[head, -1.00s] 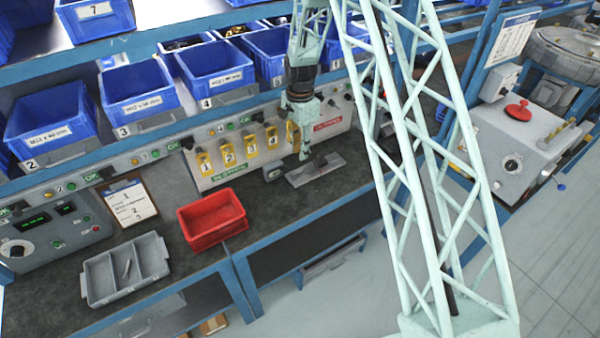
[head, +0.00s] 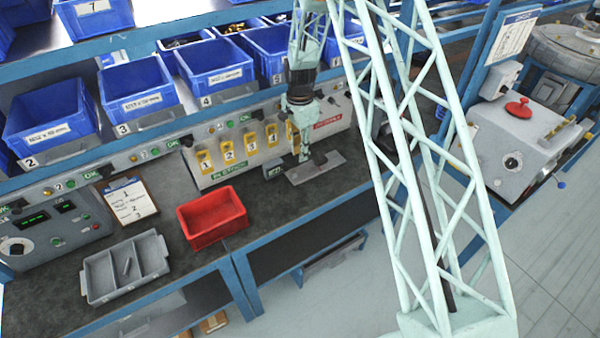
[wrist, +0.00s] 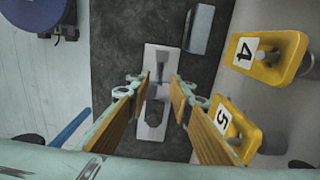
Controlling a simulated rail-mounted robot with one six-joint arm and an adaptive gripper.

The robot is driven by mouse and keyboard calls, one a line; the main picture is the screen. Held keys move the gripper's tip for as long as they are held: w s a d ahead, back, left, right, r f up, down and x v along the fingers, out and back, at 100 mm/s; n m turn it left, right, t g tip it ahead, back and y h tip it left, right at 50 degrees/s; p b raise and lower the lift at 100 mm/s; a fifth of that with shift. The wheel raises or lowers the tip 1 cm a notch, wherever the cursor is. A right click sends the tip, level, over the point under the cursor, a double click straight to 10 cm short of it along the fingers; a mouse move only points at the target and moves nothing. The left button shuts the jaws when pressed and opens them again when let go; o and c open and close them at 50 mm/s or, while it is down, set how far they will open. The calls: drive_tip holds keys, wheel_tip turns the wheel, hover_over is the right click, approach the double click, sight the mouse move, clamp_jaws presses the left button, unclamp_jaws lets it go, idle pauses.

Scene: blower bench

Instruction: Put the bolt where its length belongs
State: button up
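A small grey piece that looks like a bolt (head: 126,267) lies in the middle compartment of the grey three-part tray (head: 87,284). My gripper (head: 305,158) points down over a flat light-grey plate (head: 332,162) on the bench. In the wrist view my gripper (wrist: 155,80) is open, its orange-padded fingers apart on either side of the plate (wrist: 150,133). A grey upright-looking piece (wrist: 161,57) and a dark block (wrist: 155,112) show on the plate between the fingers; I cannot tell whether either is a bolt. Blue bins labelled 2 (head: 48,130), 3 (head: 140,103) and 4 (head: 222,78) stand on the shelf.
A red bin (head: 212,220) stands on the bench between tray and plate. Yellow numbered tags, including 4 (wrist: 245,55) and 5 (wrist: 222,117), line the panel behind. A clipboard (head: 130,203) leans at the left.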

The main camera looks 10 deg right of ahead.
sight(300, 170)
drive_tip(key=shift+f+b, duration=1.45)
drive_tip(key=shift+f, duration=2.75)
clamp_jaws()
drive_tip(key=shift+r+p, duration=0.95)
drive_tip(key=shift+r, duration=2.55)
